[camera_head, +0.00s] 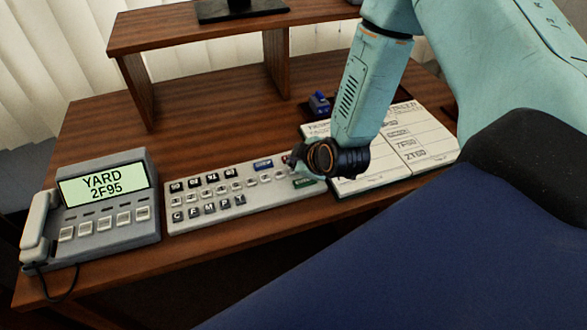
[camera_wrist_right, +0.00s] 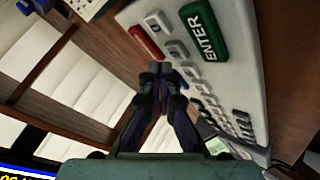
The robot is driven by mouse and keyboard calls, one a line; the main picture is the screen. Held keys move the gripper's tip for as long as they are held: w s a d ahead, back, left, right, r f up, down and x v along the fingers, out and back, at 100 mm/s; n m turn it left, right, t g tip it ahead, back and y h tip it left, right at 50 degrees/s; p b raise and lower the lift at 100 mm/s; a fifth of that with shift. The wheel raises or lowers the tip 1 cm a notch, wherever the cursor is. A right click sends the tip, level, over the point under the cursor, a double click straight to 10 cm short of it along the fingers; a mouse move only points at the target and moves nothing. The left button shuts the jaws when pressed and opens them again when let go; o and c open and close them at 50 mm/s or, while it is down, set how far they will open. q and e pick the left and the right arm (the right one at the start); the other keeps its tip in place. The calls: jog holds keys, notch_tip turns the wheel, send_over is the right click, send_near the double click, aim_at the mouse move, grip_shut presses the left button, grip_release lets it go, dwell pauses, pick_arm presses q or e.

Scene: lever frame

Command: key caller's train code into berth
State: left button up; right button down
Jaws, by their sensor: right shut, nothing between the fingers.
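The grey telephone console (camera_head: 100,210) stands at the left of the desk, and its lit screen (camera_head: 103,185) reads "YARD 2F95". The long pale keypad (camera_head: 268,203) lies right of it, with dark berth and letter keys at its left and a green ENTER key (camera_head: 304,183) at its right end. My right gripper (camera_head: 297,160) is shut and empty over the keypad's right end. In the right wrist view its closed fingertips (camera_wrist_right: 163,70) appear close to the keys, beside the red key (camera_wrist_right: 146,42) and the ENTER key (camera_wrist_right: 207,37). Contact cannot be told. My left gripper is not in view.
An open log book (camera_head: 425,150) with printed codes lies right of the keypad, partly behind my right arm. A small blue object (camera_head: 319,103) sits behind it. A wooden shelf (camera_head: 200,28) stands at the back. The desk between shelf and keypad is clear.

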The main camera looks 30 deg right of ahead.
jog(key=shift+w, duration=0.1)
jog(key=shift+f, duration=0.15)
dwell(0.3)
jog(key=shift+f, duration=0.25)
jog(key=shift+f, duration=0.4)
dwell(0.8)
jog(key=shift+r, duration=0.15)
jog(key=shift+r+p, duration=0.7)
jog(key=shift+p, duration=0.05)
